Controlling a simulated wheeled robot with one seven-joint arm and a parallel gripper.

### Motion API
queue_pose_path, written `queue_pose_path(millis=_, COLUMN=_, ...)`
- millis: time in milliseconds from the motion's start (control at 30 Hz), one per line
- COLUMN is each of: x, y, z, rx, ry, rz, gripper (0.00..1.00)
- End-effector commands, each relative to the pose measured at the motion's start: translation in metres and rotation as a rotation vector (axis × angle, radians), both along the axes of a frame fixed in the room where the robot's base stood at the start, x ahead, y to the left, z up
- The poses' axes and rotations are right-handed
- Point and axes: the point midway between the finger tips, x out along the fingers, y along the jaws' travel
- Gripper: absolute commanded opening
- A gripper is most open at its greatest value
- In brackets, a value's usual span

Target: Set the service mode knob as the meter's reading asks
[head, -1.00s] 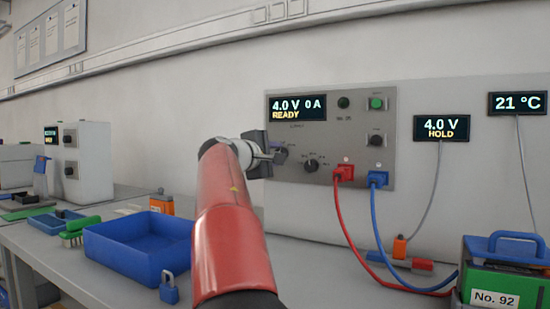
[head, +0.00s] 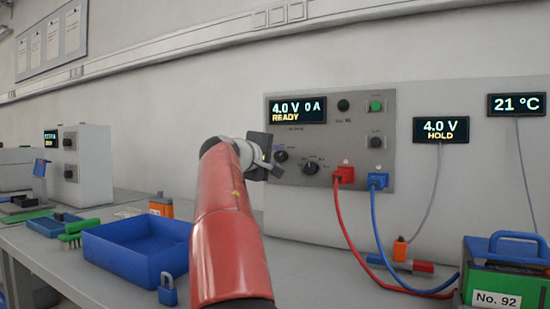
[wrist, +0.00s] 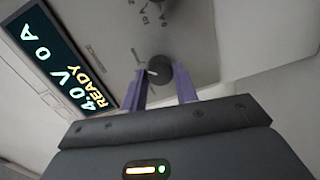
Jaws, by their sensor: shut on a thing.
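The cycler's grey front panel (head: 385,110) carries a display (head: 298,110) reading "4.0 V 0 A READY". The separate meter (head: 441,129) reads "4.0 V HOLD". My gripper (wrist: 162,84) is shut on a dark round knob (wrist: 159,68) on the panel, with a purple finger on each side. A white pointer mark shows on this knob's left in the wrist view. In the head view it is the left of two lower knobs, partly hidden by my gripper. The other lower knob (head: 311,168) stands free to the right. The knob's label is too blurred to read.
A green button (head: 376,106) and a small knob (head: 375,143) are at the panel's right. Red (head: 343,175) and blue (head: 378,180) plugs with cables hang below. A "21 °C" display (head: 516,104), a blue tray (head: 140,245) and a blue padlock (head: 168,290) are nearby.

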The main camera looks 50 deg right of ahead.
Motion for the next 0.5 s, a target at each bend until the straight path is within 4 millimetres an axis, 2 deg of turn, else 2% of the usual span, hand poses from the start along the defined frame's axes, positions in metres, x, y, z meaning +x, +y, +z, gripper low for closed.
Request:
queue_pose_path(millis=67, x=-0.0002, y=-0.0005, z=-0.0015, rx=0.003, ry=0.000, rz=-0.003, gripper=0.07)
queue_pose_path(millis=100, x=-0.0002, y=-0.0005, z=-0.0015, rx=0.003, ry=0.000, rz=-0.003, gripper=0.32)
queue_pose_path(millis=233, x=-0.0002, y=-0.0004, z=-0.0012, rx=0.002, ry=0.001, rz=-0.002, gripper=0.49)
queue_pose_path(millis=500, x=-0.0001, y=0.0001, z=-0.0006, rx=0.001, ry=0.000, rz=-0.001, gripper=0.51)
